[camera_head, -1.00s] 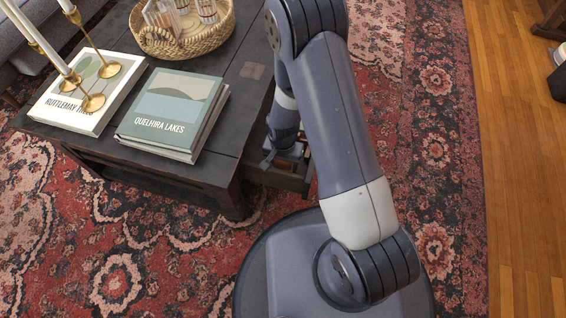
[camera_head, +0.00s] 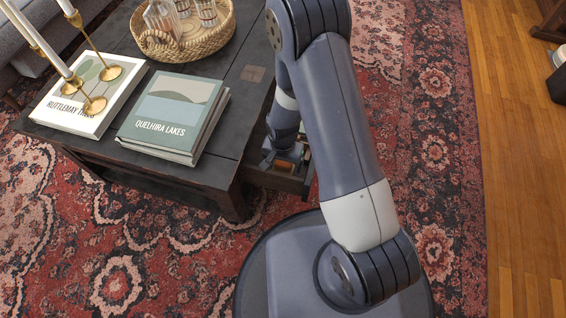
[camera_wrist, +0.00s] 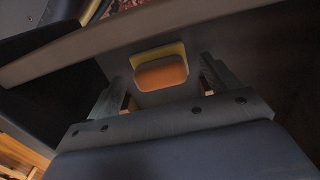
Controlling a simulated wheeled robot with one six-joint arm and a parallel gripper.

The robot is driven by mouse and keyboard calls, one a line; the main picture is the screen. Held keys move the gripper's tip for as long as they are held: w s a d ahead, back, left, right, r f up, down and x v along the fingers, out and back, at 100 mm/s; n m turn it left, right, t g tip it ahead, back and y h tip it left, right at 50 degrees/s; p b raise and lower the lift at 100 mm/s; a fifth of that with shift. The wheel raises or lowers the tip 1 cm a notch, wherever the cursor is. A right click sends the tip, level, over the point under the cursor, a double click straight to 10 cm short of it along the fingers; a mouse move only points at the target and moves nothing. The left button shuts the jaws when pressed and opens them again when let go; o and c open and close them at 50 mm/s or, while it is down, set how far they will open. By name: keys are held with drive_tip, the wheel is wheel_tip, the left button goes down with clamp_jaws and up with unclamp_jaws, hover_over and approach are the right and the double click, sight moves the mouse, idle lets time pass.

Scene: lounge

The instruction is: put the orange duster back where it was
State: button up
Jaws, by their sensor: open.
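The orange duster (camera_wrist: 162,75) lies between the two spread fingers of my gripper (camera_wrist: 161,88) in the wrist view. It has an orange block face with a yellow layer along its far edge. A gap shows between it and each finger. It rests on a dark surface that looks like the floor of the open drawer (camera_head: 290,184) under the coffee table's near right end. In the head view my gripper (camera_head: 284,160) is down at this drawer, partly hidden by my arm. A small orange patch shows there.
The coffee table (camera_head: 200,178) carries a Quelhira Lakes book (camera_head: 172,110), another book (camera_head: 72,118) with brass candlesticks (camera_head: 97,103), and a wicker tray (camera_head: 205,48) with glassware. A drawer wall (camera_wrist: 100,42) crosses close beyond my fingers. Patterned rug lies around.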

sight(283, 164)
wheel_tip(283, 164, up, 11)
drive_tip(key=p, duration=0.3)
drive_tip(key=shift+p, duration=0.4)
